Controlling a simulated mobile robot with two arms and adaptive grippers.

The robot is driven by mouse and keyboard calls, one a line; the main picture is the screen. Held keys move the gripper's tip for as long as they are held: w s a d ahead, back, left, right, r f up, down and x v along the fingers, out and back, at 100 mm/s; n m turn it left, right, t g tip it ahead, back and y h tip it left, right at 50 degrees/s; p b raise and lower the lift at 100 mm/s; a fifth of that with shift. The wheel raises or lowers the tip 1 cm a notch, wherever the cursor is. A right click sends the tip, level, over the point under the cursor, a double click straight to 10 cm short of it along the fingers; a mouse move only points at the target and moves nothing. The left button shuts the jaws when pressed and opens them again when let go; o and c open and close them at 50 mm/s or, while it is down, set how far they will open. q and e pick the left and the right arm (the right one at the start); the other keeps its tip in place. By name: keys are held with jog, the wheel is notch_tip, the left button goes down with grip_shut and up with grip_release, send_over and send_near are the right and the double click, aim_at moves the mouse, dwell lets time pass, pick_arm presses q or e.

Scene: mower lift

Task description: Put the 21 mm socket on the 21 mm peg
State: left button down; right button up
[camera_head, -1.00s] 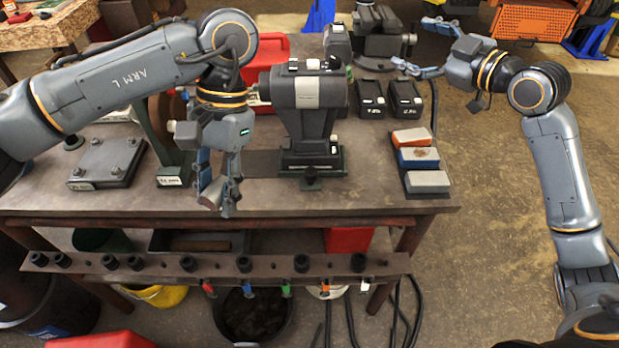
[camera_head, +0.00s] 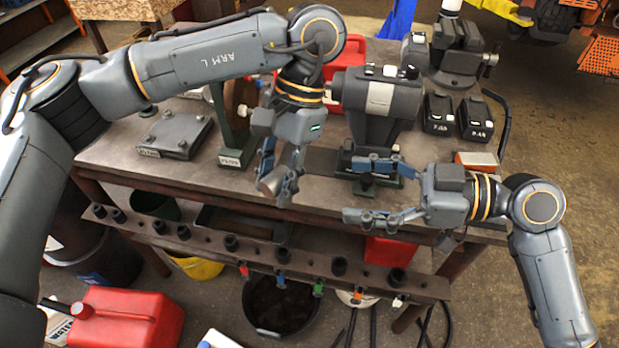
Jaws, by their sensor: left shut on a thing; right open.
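My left gripper (camera_head: 277,190) points down above the bench's front edge and is shut on a short grey cylinder (camera_head: 268,184), which looks like the socket; its size mark cannot be read. The fingers partly hide it. My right gripper (camera_head: 356,191) is open and empty, pointing left, in front of the bench grinder and to the right of the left gripper. A brown rail (camera_head: 207,242) along the bench front carries several dark sockets or pegs (camera_head: 231,242). I cannot tell which position is the 21 mm peg.
The bench (camera_head: 120,155) holds a grinder (camera_head: 378,100), a flat plate with bolts (camera_head: 176,136), a vise (camera_head: 460,50), two black battery packs (camera_head: 440,115) and a red case (camera_head: 350,85). Coloured-handled tools (camera_head: 318,288) hang under the rail. A red can (camera_head: 125,318) stands at lower left.

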jog(key=x, duration=1.1)
jog(key=shift+w+a, duration=0.1)
jog(key=shift+a, duration=0.05)
jog(key=shift+c, duration=0.5)
jog(key=c, duration=1.1)
pick_arm(q)
jog(key=c, duration=1.2)
grip_release()
pick_arm(e)
jog(key=shift+c, duration=0.2)
pick_arm(q)
jog(key=o, duration=0.4)
jog(key=shift+c, duration=0.2)
pick_arm(e)
grip_shut()
pick_arm(q)
jog(key=shift+r, duration=0.1)
